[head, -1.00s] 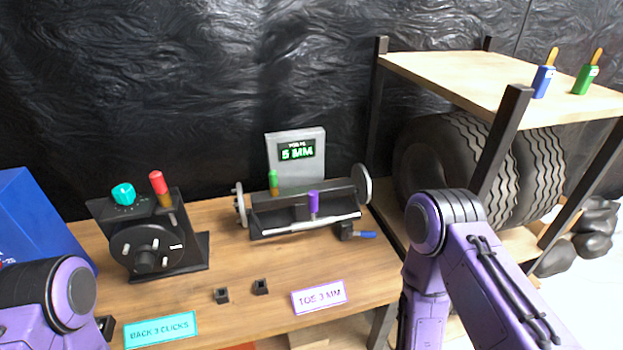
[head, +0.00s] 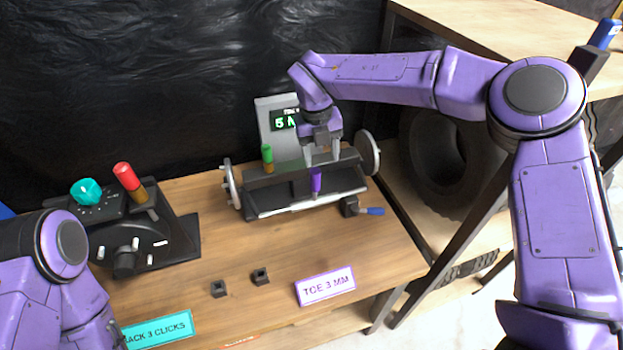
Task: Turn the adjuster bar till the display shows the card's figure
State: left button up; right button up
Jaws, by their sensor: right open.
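The toe rig (head: 265,205) stands at the back of the bench, with a silver rod along its front. The adjuster bar, an upright purple piece (head: 316,182), stands at the rig's middle. The display (head: 283,122) behind it shows a green 5; my right arm hides the rest of its text. The white card with a purple border (head: 326,286) reads TOE 3 MM. My right gripper (head: 322,158) is open, fingers pointing down, just above and behind the purple piece in the picture. I cannot tell whether they touch. My left arm is at lower left; its gripper is out of view.
A black device with a teal knob (head: 87,191) and red handle (head: 126,175) stands at left. A teal card (head: 158,330) and two small black blocks (head: 219,289) lie in front. A blue-handled tool (head: 371,211) sits right of the rig. A tyre shelf (head: 440,25) stands at right.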

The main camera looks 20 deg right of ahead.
aim_at(315, 178)
jog(key=shift+w+a+r+m+y+b, duration=0.3)
jog(key=shift+w+a+r+y+b, duration=0.05)
jog(key=shift+w+y, duration=0.05)
jog(key=shift+w+a+r, duration=0.15)
jog(key=shift+a+r, duration=0.05)
notch_tip(315, 178, down, 9)
jog(key=shift+d+p, duration=0.1)
jog(key=shift+p, duration=1.1)
jog(key=shift+f, duration=0.45)
pick_arm(q)
jog(key=shift+w+r, duration=0.25)
jog(key=shift+r, duration=0.15)
